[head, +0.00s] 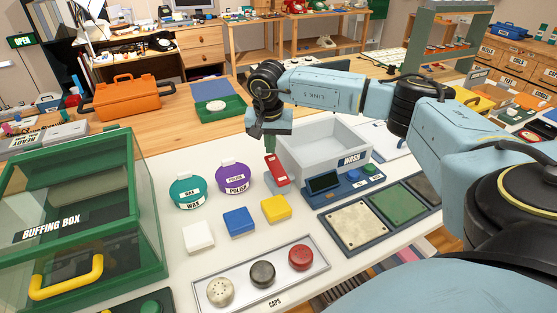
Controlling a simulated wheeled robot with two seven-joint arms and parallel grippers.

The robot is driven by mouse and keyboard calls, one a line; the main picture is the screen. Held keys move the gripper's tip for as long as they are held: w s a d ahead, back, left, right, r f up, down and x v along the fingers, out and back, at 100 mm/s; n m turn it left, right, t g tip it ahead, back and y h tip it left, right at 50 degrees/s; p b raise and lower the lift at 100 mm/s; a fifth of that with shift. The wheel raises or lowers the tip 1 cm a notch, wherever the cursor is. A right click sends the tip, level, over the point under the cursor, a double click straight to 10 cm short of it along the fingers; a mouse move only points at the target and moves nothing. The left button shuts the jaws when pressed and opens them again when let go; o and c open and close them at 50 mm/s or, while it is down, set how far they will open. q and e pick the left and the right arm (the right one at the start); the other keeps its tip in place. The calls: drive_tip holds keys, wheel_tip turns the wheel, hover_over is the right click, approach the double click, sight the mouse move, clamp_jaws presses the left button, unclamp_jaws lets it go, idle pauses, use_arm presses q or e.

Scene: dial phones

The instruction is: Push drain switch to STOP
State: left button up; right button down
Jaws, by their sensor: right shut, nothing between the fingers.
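A red piece with a small white label (277,169) stands at the left end of the grey wash tub (300,158); it looks like the drain switch, but its lettering is too small to read and its setting cannot be told. My right gripper (270,147) points down just above and behind the red piece. Its fingers are shut with nothing between them. Whether the fingertips touch the red piece cannot be told. My left gripper is out of view.
A blue panel (345,187) with a dark display and buttons lies in front of the tub. Wax (187,191) and polish (233,178) pots, coloured blocks and a caps tray (228,273) fill the white table. A green buffing box (140,262) stands left.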

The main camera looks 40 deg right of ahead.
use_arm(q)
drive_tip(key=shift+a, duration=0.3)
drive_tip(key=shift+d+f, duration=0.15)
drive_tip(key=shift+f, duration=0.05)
use_arm(e)
drive_tip(key=shift+f, duration=0.35)
use_arm(q)
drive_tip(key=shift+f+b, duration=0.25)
drive_tip(key=shift+b, duration=0.2)
use_arm(e)
drive_tip(key=shift+f, duration=0.5)
drive_tip(key=shift+f+b, duration=0.3)
drive_tip(key=shift+f, duration=0.2)
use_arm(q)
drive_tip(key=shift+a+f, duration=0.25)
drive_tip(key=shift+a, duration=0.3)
use_arm(e)
drive_tip(key=shift+r, duration=0.15)
